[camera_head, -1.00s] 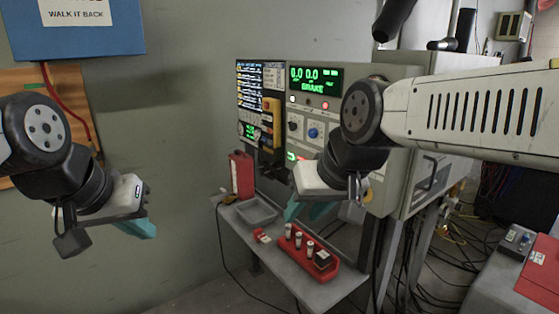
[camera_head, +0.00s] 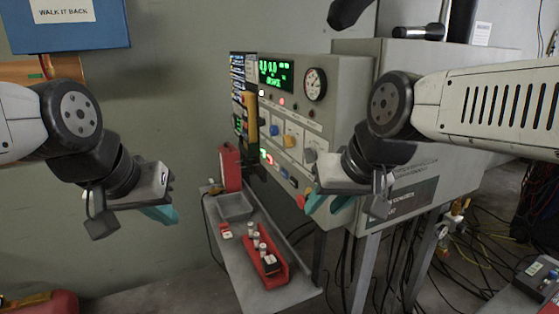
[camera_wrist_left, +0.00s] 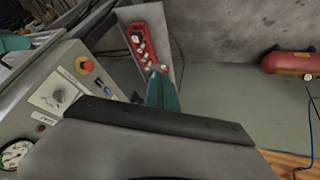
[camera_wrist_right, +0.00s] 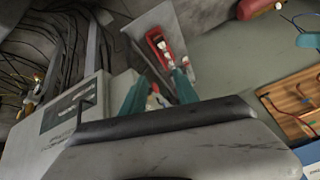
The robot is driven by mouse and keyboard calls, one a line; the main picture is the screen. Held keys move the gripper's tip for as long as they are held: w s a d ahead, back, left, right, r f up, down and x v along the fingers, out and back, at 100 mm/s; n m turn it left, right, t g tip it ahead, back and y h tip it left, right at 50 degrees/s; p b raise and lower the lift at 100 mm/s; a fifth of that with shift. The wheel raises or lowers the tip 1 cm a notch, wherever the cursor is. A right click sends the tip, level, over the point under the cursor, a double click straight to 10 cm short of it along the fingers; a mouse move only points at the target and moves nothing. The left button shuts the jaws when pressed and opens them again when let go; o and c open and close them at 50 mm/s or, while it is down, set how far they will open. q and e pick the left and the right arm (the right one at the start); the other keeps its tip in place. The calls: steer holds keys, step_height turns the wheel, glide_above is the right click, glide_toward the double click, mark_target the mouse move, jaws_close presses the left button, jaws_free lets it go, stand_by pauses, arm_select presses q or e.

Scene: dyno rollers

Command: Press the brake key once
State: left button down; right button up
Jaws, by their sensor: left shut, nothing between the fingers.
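The grey control cabinet (camera_head: 330,132) has a lit green display (camera_head: 276,74) with blurred text. A row of small keys (camera_head: 270,160) runs along its lower front, lit green and red at the left end. Their labels are too small to read, so I cannot tell which is the brake key. My left gripper (camera_head: 162,214) is shut and empty, left of the cabinet and apart from it; its teal fingers are together in the left wrist view (camera_wrist_left: 163,90). My right gripper (camera_head: 325,203) is in front of the panel's lower right; its fingers are spread in the right wrist view (camera_wrist_right: 158,92).
A red stop button (camera_wrist_left: 85,65) and a grey knob (camera_wrist_left: 59,95) are on the panel. Below it a grey shelf (camera_head: 285,300) bears a red holder (camera_head: 274,278) and a grey tray (camera_head: 236,207). Cables (camera_head: 440,265) lie on the floor at right.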

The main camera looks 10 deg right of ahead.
arm_select(q)
steer(key=shift+d, duration=0.3)
arm_select(e)
steer(key=shift+d, duration=0.35)
steer(key=o, duration=0.3)
steer(key=shift+o, duration=0.9)
arm_select(q)
steer(key=w+m+t, duration=0.5)
steer(key=w, duration=2.5)
steer(key=w+d+f+m+t+h, duration=0.3)
steer(key=w+d+f+m+h, duration=0.2)
steer(key=w+f, duration=0.7)
steer(key=w+d+m, duration=0.2)
steer(key=d, duration=0.2)
steer(key=shift+w+f, duration=0.3)
